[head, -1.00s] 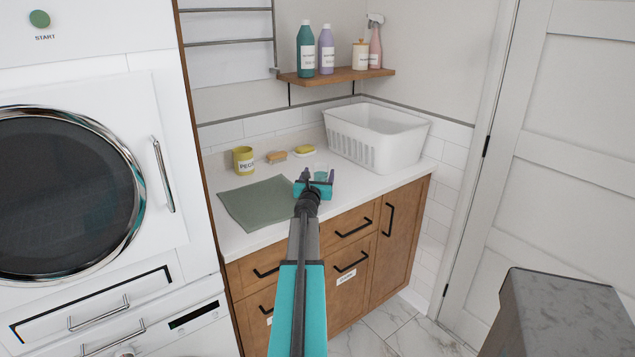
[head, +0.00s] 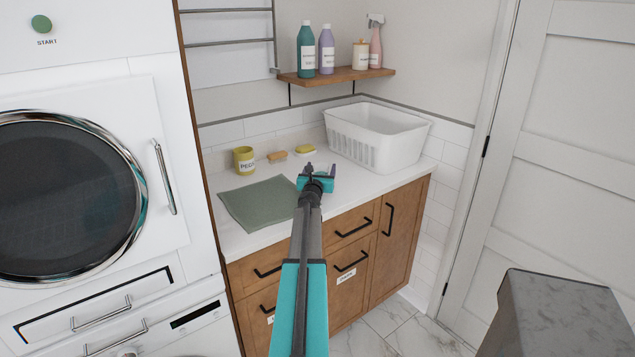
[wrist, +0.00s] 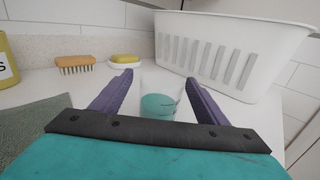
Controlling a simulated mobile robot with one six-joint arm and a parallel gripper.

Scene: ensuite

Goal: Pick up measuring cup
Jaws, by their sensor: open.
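The measuring cup (wrist: 158,104) is clear with teal in its lower part. In the wrist view it stands on the white counter, between my two purple fingers and a little ahead of my gripper's dark crossbar. My gripper (head: 318,172) is open over the counter, and its spread fingers also show in the wrist view (wrist: 160,88). The fingers appear to be on either side of the cup, with no visible contact. In the head view the cup is mostly hidden behind my gripper.
A white basket (head: 375,140) stands behind and to the right. A yellow pegs pot (head: 244,160), a brush (head: 277,156) and a yellow sponge on a dish (head: 305,150) stand along the back. A green mat (head: 258,203) lies to the left. A shelf (head: 336,75) with bottles hangs above.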

